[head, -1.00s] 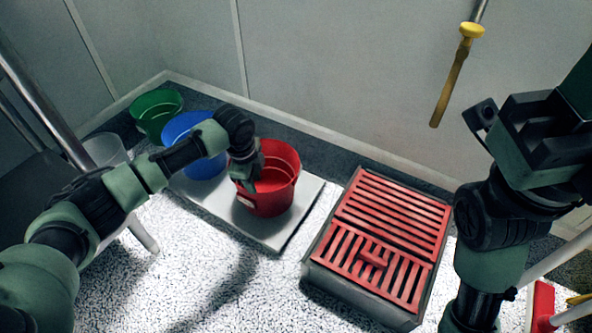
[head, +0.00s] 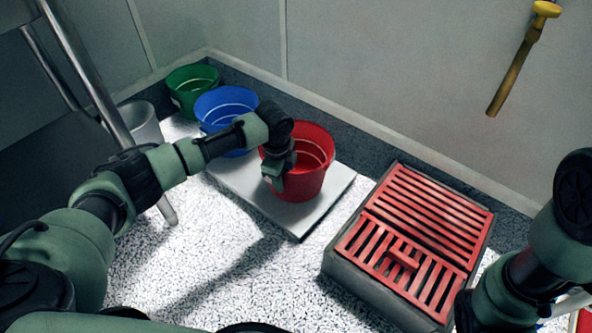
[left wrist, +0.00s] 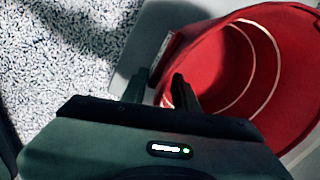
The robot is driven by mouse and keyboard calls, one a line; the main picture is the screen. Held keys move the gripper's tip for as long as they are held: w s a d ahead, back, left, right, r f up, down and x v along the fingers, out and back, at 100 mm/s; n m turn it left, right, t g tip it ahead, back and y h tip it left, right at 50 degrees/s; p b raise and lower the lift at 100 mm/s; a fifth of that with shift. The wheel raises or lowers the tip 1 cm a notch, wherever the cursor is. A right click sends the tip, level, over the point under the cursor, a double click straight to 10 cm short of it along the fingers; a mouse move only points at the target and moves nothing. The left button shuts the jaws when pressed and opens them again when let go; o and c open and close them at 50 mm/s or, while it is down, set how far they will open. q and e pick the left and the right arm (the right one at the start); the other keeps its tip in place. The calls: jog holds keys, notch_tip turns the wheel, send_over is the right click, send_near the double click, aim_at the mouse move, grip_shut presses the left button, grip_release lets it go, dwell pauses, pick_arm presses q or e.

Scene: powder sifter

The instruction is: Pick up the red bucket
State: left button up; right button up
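The red bucket (head: 313,180) stands upright on a pale flat slab (head: 300,219), right of the blue bucket. It also fills the right of the left wrist view (left wrist: 285,60). My left gripper (head: 278,186) is at the bucket's near left rim, pointing down. In the left wrist view its two fingers (left wrist: 160,90) stand apart, one outside the bucket wall and one inside, with the rim between them. A gap shows between the fingers, so they look open. My right arm is at the right edge of the head view, its fingers out of the picture.
A blue bucket (head: 226,103) and a green bucket (head: 192,88) stand behind to the left, with a pale bucket (head: 143,122) nearby. A box with red grates (head: 425,225) stands to the right. A yellow-handled tool (head: 520,65) is at the wall.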

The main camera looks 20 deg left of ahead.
pick_arm(q)
jog(key=shift+c, duration=0.2)
grip_shut()
dwell(1.2)
